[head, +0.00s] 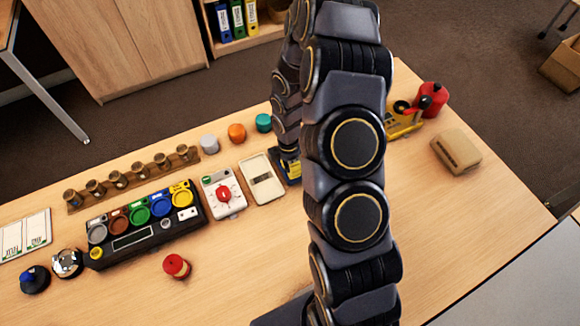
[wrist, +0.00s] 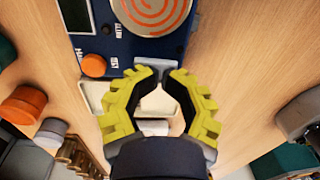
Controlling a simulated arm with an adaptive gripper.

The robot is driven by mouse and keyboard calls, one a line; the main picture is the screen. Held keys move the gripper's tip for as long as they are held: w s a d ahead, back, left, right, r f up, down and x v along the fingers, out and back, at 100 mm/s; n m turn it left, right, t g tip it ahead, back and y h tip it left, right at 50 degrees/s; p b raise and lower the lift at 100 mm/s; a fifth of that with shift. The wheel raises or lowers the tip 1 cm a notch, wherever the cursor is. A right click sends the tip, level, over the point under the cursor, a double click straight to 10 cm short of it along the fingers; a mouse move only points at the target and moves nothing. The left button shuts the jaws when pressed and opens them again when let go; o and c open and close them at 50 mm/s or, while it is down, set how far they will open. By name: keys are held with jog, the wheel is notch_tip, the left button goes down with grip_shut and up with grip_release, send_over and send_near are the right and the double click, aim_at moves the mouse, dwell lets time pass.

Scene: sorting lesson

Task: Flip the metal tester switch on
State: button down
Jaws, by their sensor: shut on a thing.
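The metal tester (wrist: 125,45) is a dark blue panel with a copper spiral, a dark screen and an orange button (wrist: 94,66), at the top of the wrist view. In the head view a blue part of it (head: 293,171) shows beside my arm, which hides the rest. My gripper (wrist: 161,76) has yellow toothed fingers with dark pads, their tips close together at the tester's lower edge. It is shut on a small grey piece, which looks like the switch (wrist: 153,72). The fingertips partly cover it, so its position is unclear.
Grey, orange (head: 236,132) and teal jars stand behind. A red and yellow device (head: 432,101) and a tan box (head: 457,149) are at right. The front table is mostly clear.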

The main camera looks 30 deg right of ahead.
jog(key=shift+w+a+f+t, duration=0.15)
jog(key=shift+w+t, duration=0.15)
jog(key=shift+w, duration=0.3)
jog(key=shift+w+r, duration=0.15)
jog(key=shift+r, duration=0.15)
notch_tip(320, 180, up, 14)
jog(key=shift+f, duration=0.15)
jog(key=s+a+r+m, duration=0.2)
jog(key=s+r+m, duration=0.2)
jog(key=s+m, duration=0.2)
jog(key=s+a+r+m+g, duration=0.1)
jog(key=s+a+r+m, duration=0.2)
jog(key=s, duration=0.6)
jog(key=s+a+r+m, duration=0.3)
jog(key=s+r+m, duration=0.4)
jog(key=s+m, duration=0.1)
jog(key=shift+s+a+m+g, duration=0.25)
jog(key=shift+s+m+g, duration=0.1)
jog(key=shift+m, duration=0.15)
